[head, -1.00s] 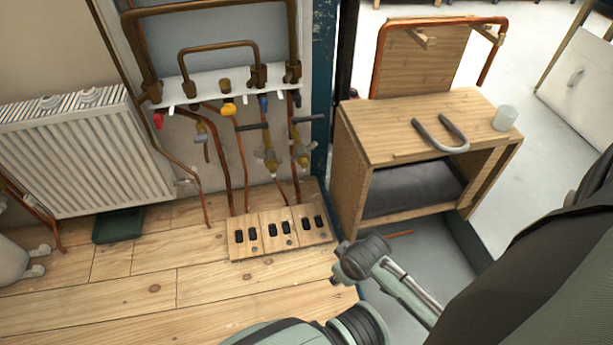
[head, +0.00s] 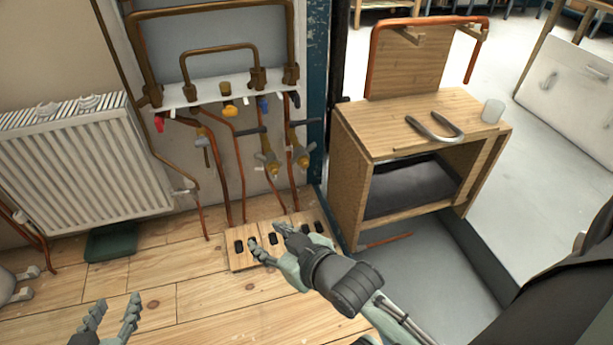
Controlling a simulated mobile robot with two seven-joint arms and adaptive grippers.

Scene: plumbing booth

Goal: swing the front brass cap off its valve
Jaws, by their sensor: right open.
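Two brass valves hang on the copper pipes below the white manifold shelf (head: 215,90): the left brass valve (head: 268,163) and the right brass valve (head: 301,156). Each has a grey part on it. I cannot tell which piece is the front brass cap. My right gripper (head: 267,238) is open and empty over the wooden socket strip, below the valves and apart from them. My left gripper (head: 114,312) is open and empty over the floor at lower left, far from the valves.
The wooden strip (head: 245,262) with dark slots lies on the floor, partly hidden by my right gripper. A white radiator (head: 85,155) stands at left. A wooden cabinet (head: 345,170) with a grey U-shaped pipe (head: 436,134) and a cup (head: 492,110) stands at right.

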